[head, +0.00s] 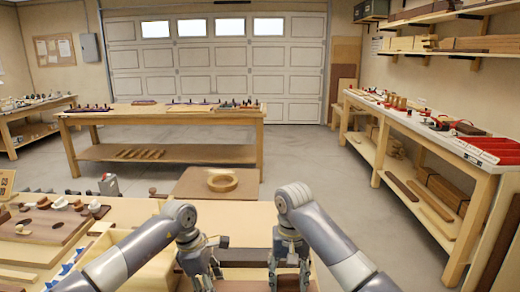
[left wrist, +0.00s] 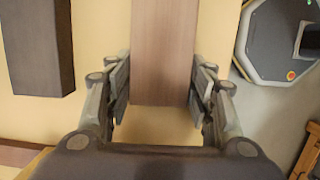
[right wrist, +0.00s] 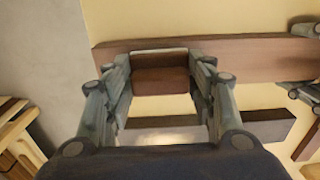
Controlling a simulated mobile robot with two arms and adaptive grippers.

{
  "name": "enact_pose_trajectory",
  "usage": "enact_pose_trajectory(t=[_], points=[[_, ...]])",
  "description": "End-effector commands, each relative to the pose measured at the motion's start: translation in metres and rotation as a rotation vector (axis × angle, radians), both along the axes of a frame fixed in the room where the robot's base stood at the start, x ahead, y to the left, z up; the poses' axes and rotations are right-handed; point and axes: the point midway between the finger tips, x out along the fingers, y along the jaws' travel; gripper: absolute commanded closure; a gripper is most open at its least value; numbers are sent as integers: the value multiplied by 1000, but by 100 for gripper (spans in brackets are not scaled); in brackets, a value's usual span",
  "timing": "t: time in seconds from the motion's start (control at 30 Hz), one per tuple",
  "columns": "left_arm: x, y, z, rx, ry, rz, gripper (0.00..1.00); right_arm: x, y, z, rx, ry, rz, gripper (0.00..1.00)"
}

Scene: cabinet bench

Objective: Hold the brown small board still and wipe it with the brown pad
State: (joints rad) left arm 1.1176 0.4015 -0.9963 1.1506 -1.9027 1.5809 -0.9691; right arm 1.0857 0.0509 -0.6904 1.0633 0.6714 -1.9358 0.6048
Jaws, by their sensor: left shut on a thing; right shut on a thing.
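The brown small board (head: 244,286) lies flat on the pale bench at the bottom of the head view, partly cut off. In the left wrist view it runs up the middle (left wrist: 164,50). My left gripper (left wrist: 160,92) is shut on the board's sides near its end. My right gripper (right wrist: 160,88) is shut on the brown pad (right wrist: 160,80), a small brown block. In the right wrist view the pad overlaps the board (right wrist: 255,58); whether it touches it I cannot tell. In the head view the pad is hidden by the right gripper (head: 290,262).
A dark bar (head: 240,254) lies on the bench just beyond the board, and also shows in the left wrist view (left wrist: 38,45). A round wooden ring (head: 222,181) sits farther back. A board with several small pieces (head: 45,222) is at the left.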

Motion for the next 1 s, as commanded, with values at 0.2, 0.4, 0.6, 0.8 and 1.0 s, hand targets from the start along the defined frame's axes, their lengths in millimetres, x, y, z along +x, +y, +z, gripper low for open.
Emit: enact_pose_trajectory(t=[0.2, 0.4, 0.6, 0.8, 1.0], points=[[0, 0, 0, 2, -1, 1, 71, 0, -13, -1, 0, 0, -1, 80], [0, 1, 0, 2, -1, 1, 71, 0, -26, -3, -1, 1, -2, 80], [0, 1, 0, 2, 0, 1, 71, 0, -31, -4, -2, 3, -2, 80], [0, 1, 0, 2, 0, 0, 71, 0, -43, -4, -3, 4, -3, 80], [0, 1, 0, 3, 0, 0, 71, 0, -56, -3, -3, 3, -4, 80]])
